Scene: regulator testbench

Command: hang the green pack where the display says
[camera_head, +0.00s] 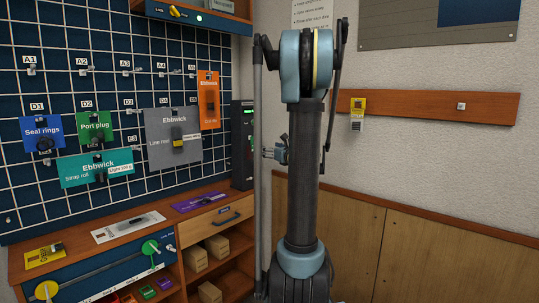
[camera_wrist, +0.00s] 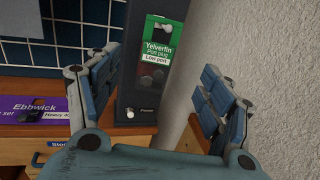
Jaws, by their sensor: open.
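My gripper (camera_head: 268,153) is open and empty, in front of a dark upright unit (camera_head: 243,145) with small lit green marks, too small to read. In the wrist view, the fingers (camera_wrist: 157,105) stand wide apart with this unit between and beyond them. A green and white panel (camera_wrist: 158,47) on it reads "Yelverfin", "Port plug", "Low port"; I cannot tell whether it is a pack or a screen picture. A green "Port plug" pack (camera_head: 95,127) hangs on the wire grid under label D2. A small green pack (camera_head: 148,292) lies on the low shelf.
The grid (camera_head: 20,185) also holds blue, teal, grey and orange packs beside labelled hooks. A purple pack (camera_head: 200,202), a grey-white one (camera_head: 128,227) and a yellow one (camera_head: 45,256) lie on the bench. A wooden rail (camera_head: 430,108) runs along the right wall.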

